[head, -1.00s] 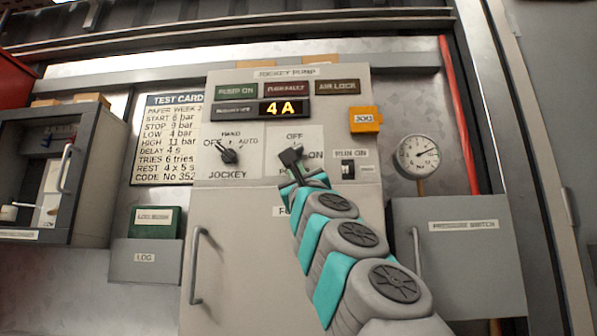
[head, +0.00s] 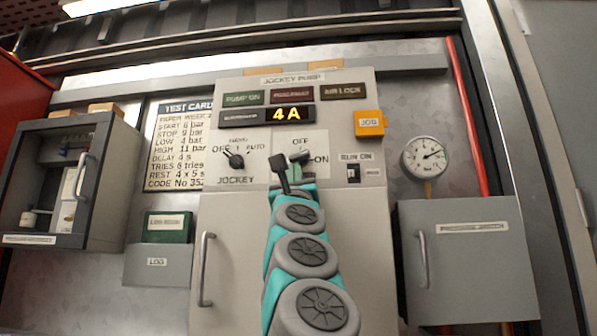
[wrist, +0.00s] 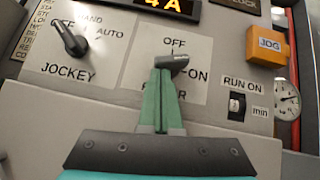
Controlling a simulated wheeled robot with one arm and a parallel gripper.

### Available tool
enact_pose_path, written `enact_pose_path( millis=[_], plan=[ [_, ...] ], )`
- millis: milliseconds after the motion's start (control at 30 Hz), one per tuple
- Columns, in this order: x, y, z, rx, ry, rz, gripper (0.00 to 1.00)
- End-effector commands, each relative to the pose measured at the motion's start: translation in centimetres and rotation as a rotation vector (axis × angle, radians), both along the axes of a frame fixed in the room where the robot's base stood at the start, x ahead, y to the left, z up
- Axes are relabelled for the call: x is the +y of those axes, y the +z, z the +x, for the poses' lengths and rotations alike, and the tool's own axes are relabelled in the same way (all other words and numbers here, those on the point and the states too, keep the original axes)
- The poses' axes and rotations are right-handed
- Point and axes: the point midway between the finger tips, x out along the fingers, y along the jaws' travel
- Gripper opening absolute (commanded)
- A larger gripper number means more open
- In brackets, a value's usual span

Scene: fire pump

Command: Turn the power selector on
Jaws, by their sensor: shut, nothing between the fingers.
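The power selector (head: 300,156) is a grey knob on a pale plate on the jockey pump panel, with OFF printed above it and ON to its right. The fingers cover part of the POWER label.
The JOCKEY selector (head: 233,159) is to the left, close to my gripper. The RUN ON switch (head: 353,173) and orange JOG box (head: 370,123) are to the right. The display (head: 285,115) above reads 4A. A cabinet handle (head: 206,268) sticks out below left.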

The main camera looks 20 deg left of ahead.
Motion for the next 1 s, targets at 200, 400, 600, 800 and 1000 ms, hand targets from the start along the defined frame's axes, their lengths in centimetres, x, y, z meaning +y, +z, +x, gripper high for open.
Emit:
enact_pose_path(
  millis=[200, 400, 600, 800, 1000],
  plan=[
    [0.6, 0.0, 0.0, 0.010, -0.001, 0.047, 0.00],
    [0.7, 0.1, 0.1, 0.022, -0.004, 0.096, 0.00],
    [1.2, 0.1, -0.1, 0.030, 0.000, 0.125, 0.00],
    [1.2, 0.1, 0.0, 0.033, -0.001, 0.138, 0.00],
    [1.2, 0.1, 0.0, 0.034, 0.000, 0.140, 0.00]
  ],
)
